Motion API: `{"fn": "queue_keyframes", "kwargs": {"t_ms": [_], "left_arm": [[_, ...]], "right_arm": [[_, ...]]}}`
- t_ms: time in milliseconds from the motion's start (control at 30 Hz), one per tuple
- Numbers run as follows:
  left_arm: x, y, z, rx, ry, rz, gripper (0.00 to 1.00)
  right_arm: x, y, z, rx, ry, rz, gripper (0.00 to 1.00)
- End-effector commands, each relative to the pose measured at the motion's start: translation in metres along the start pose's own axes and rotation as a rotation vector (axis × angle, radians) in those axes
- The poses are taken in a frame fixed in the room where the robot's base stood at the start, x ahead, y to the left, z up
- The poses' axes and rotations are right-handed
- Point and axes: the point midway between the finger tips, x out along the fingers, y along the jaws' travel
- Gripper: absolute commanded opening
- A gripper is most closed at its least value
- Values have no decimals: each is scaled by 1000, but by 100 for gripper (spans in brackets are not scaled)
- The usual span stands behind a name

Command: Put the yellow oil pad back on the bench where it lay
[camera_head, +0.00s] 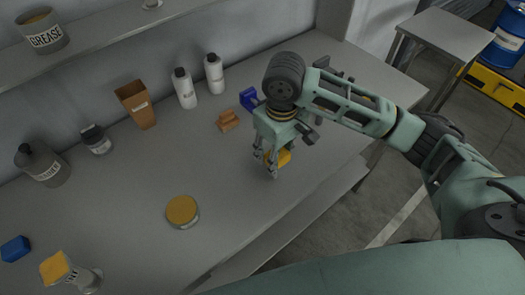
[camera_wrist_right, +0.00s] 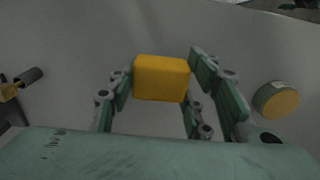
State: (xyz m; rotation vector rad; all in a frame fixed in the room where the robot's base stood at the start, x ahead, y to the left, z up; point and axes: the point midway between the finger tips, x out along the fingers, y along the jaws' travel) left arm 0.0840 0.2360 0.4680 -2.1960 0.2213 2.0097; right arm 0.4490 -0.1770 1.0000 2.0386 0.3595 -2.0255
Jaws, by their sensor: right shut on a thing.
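The yellow oil pad (camera_head: 284,157) is a small block between the fingers of my right gripper (camera_head: 270,162), low over the bench (camera_head: 225,165) near its front edge. In the right wrist view, the yellow pad (camera_wrist_right: 160,78) sits between the two green-grey fingers of the right gripper (camera_wrist_right: 163,88), which is shut on it. I cannot tell whether the pad touches the bench top. The fingers partly cover it in the head view. My left gripper is not in view.
Behind the gripper stand an orange block (camera_head: 228,120), a blue item (camera_head: 249,99), white bottles (camera_head: 185,88) and a brown container (camera_head: 137,104). A round yellow-topped tin (camera_head: 182,211) stands left. A yellow-topped object (camera_head: 57,268) is at lower left. Bench between tin and gripper is clear.

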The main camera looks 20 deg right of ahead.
Motion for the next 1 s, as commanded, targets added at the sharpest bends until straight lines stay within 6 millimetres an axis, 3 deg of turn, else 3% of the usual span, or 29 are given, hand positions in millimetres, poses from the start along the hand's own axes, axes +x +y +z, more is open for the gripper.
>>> {"fn": "queue_keyframes", "kwargs": {"t_ms": [200, 400, 567, 800, 1000], "left_arm": [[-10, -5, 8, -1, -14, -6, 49], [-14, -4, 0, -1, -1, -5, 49], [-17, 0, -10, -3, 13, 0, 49], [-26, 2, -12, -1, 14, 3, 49], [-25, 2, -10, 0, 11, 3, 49]], "right_arm": [[25, -3, -47, 3, -1, 0, 25], [41, -4, -70, 1, 0, 1, 25], [50, -4, -74, 1, -2, 2, 25], [82, -3, -73, 1, -1, 3, 25], [85, -4, -73, 0, 1, 2, 25]]}}
